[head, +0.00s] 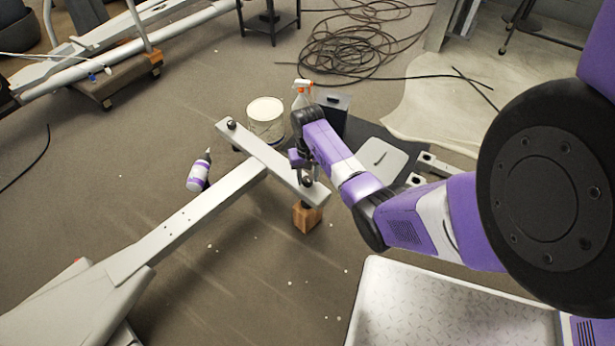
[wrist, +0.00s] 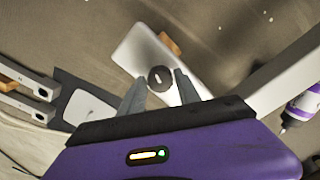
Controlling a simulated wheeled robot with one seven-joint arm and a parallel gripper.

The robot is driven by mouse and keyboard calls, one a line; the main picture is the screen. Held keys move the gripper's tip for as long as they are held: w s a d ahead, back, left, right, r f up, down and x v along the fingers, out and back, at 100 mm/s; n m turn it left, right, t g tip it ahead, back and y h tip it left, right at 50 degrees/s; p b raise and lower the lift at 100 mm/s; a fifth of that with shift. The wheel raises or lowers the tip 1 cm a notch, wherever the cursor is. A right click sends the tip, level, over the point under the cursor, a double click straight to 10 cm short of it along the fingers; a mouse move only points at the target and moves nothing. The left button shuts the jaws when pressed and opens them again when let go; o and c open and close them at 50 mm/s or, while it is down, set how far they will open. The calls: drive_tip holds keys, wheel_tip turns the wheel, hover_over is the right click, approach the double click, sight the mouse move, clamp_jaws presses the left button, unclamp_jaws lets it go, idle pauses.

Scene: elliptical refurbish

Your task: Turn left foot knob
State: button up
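The grey foot bar (head: 265,160) of the elliptical lies crosswise at the end of a long beam (head: 185,225). One dark round knob (head: 231,125) is on its left end in the head view. Another dark round foot knob (wrist: 159,78) is on its other end, under my gripper (head: 308,176). In the wrist view my gripper (wrist: 160,80) is open, with one finger on each side of that knob. Gaps show between the fingers and the knob. I cannot tell whether the fingertips are level with the knob or above it.
A wooden block (head: 307,217) sits under the bar's near end. A bottle (head: 199,172) lies by the beam. A white bucket (head: 266,118) and a spray bottle (head: 302,92) stand behind the bar. A diamond-plate platform (head: 440,310) is at the front right. Cables (head: 350,45) lie farther back.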

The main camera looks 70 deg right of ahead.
clamp_jaws()
drive_tip(key=shift+r+p, duration=0.1)
drive_tip(key=shift+p, duration=0.25)
drive_tip(key=m+p, duration=0.2)
drive_tip(key=shift+a+r+m, duration=0.1)
drive_tip(key=shift+m, duration=0.3)
drive_tip(key=m+p, duration=0.3)
drive_tip(key=m, duration=0.1)
drive_tip(key=shift+m, duration=0.3)
drive_tip(key=m+p, duration=0.1)
drive_tip(key=m, duration=0.5)
drive_tip(key=shift+p, duration=0.35)
drive_tip(key=m, duration=0.6)
drive_tip(key=shift+f, duration=0.2)
drive_tip(key=shift+m, duration=0.3)
